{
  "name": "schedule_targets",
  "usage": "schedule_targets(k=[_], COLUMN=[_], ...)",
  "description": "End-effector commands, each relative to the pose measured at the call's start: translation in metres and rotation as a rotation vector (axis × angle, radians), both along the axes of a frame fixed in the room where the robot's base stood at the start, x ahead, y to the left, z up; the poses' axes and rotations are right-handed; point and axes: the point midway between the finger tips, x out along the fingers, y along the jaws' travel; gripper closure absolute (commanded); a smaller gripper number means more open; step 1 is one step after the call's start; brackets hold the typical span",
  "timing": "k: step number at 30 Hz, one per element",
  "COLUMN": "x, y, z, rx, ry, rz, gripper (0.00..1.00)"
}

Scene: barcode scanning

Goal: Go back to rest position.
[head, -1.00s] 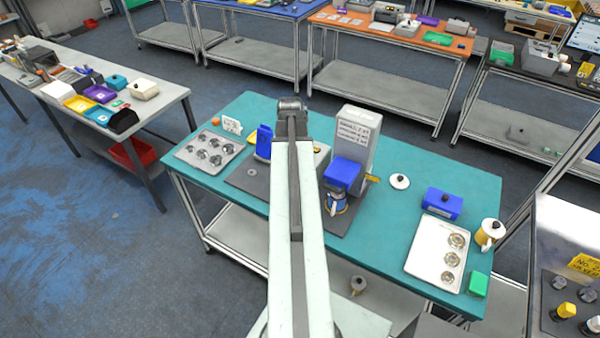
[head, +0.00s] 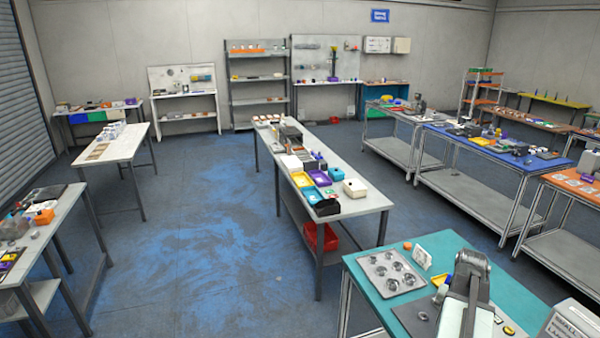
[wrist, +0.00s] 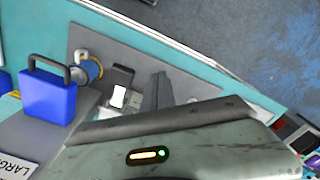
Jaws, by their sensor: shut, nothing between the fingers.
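My gripper (wrist: 157,92) shows in the wrist view as dark grey fingers, shut and empty, above a grey plate (wrist: 140,40) on the teal table. A blue block with a dark handle (wrist: 48,97) lies to its left in that view. A blue and tan round piece (wrist: 89,70) is between them. In the head view my pale arm stands at the lower right over the teal table (head: 363,272), and my gripper cannot be made out there.
A metal tray with round cups (head: 391,272) lies on the teal table. A grey table (head: 352,208) with coloured bins stands behind it. A blue table (head: 488,144) is at the right. Blue-grey floor (head: 215,240) is open at the left.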

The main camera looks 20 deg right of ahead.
Motion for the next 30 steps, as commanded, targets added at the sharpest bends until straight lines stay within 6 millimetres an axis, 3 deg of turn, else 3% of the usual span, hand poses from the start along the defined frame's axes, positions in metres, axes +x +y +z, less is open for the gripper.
schedule_targets(k=[1,3,5,9,12,15,18,21,30], x=[0.033,0.071,0.098,0.146,0.164,0.169,0.165,0.159,0.155], y=[0.032,0.078,0.120,0.227,0.306,0.375,0.422,0.446,0.443], z=[-0.031,-0.053,-0.071,-0.111,-0.139,-0.161,-0.174,-0.178,-0.172], rx=[0.000,0.000,0.000,-0.001,-0.001,-0.001,-0.001,-0.001,-0.001], ry=[-0.001,0.000,0.000,0.000,-0.001,-0.001,-0.001,-0.001,-0.001], rz=[0.079,0.184,0.272,0.484,0.634,0.765,0.859,0.911,0.923], gripper=[1.00,1.00,1.00,1.00,1.00,1.00,1.00,1.00,1.00])
